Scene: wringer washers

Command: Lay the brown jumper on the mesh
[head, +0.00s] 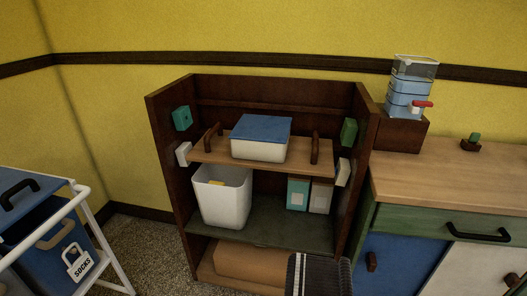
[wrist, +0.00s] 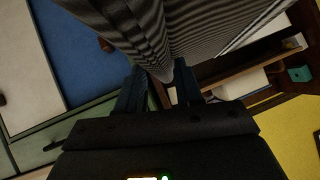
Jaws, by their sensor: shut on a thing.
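My gripper (wrist: 160,88) shows in the wrist view, with its two dark fingers shut on a ribbed, dark grey-brown cloth (wrist: 200,30). The cloth hangs in pale and dark stripes beyond the fingertips and hides much of that view. It looks like a knitted garment, but its colour reads more grey than brown. In the head view a dark striped piece (head: 318,276), apparently the same cloth, shows at the bottom edge in front of the shelf unit. My gripper is out of the head view. I cannot make out a mesh in either view.
A dark wooden shelf unit (head: 167,150) holds a blue-lidded box (head: 262,150), a white bin (head: 222,200) and small cartons. A counter (head: 450,186) with drawers stands at right. A white-framed cart (head: 98,222) with a blue SOCKS bin (head: 45,250) is at left. Carpet is bare between cart and shelves.

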